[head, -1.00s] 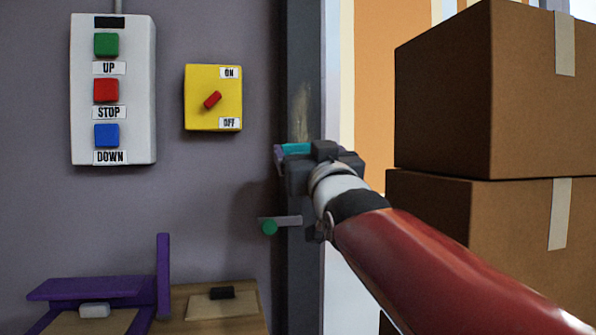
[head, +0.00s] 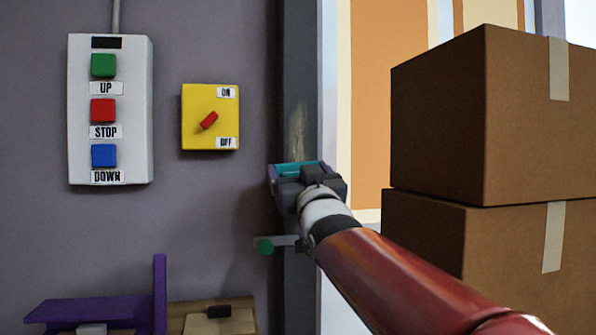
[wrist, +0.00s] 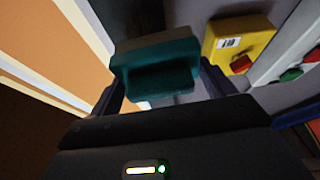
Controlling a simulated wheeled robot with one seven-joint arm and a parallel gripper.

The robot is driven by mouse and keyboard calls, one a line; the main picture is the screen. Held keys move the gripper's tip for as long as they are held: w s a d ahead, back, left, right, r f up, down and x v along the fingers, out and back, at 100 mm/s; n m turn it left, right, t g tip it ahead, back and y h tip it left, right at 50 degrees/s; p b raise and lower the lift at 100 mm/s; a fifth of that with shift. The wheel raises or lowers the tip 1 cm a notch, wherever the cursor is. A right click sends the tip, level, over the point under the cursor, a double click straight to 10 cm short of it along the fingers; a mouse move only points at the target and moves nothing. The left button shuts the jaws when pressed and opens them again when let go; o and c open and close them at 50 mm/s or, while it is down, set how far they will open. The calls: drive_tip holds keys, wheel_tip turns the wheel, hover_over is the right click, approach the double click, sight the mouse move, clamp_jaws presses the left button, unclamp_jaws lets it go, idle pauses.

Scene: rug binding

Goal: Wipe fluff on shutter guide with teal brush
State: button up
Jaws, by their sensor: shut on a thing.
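My gripper (head: 303,178) is shut on the teal brush (head: 298,169), which also shows between the fingers in the wrist view (wrist: 160,70). In the head view the brush is partly hidden by my gripper and is held against or just in front of the dark shutter guide (head: 302,60). I cannot tell whether it touches. A pale, tan patch of fluff (head: 298,125) lies on the guide just above the brush.
A control box (head: 140,110) and a yellow switch (head: 187,135) are on the wall to the left. Cardboard boxes (head: 440,130) stand at right. A purple frame (head: 160,290) is at lower left.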

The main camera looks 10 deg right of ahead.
drive_tip(key=shift+w, duration=0.95)
idle(0.5)
drive_tip(key=shift+s+d+p, duration=0.1)
drive_tip(key=shift+d+p, duration=0.5)
drive_tip(key=shift+d, duration=1.45)
